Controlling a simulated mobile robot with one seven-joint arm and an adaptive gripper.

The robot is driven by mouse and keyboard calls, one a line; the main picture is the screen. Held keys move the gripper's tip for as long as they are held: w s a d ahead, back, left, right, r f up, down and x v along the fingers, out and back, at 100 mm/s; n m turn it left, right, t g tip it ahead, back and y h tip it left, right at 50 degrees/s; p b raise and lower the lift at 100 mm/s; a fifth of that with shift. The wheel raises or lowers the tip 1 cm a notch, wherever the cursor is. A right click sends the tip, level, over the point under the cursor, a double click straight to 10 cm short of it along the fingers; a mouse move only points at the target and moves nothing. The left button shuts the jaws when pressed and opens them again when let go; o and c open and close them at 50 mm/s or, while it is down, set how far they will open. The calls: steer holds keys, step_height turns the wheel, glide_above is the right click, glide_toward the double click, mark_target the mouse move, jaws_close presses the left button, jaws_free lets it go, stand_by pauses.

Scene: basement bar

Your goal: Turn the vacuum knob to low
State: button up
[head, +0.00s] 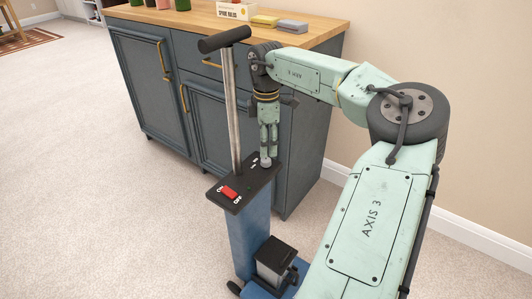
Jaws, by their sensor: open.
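The blue upright vacuum (253,222) stands in front of the cabinet, with a metal pole and a black T-shaped handle (224,40). Its dark top panel (243,187) carries a red switch (229,192) marked ON and OFF. A small pale round knob (266,162) sits at the panel's far right end, with tiny white lettering beside it that I cannot read. My gripper (267,152) points straight down over the knob, its open fingers close together. The fingertips are at or just above the knob; whether they touch it, and the knob's setting, I cannot tell.
The blue-grey cabinet (198,98) with a wooden top stands close behind the vacuum and my gripper. A box (238,11) and yellow and grey sponge-like blocks (292,26) lie on it. The vacuum's pole (231,110) rises just left of my gripper. Carpet at left is clear.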

mark_target(266, 160)
step_height(266, 160, down, 6)
steer(key=shift+r, duration=0.15)
steer(key=shift+c, duration=0.4)
jaws_close()
stand_by(0.3)
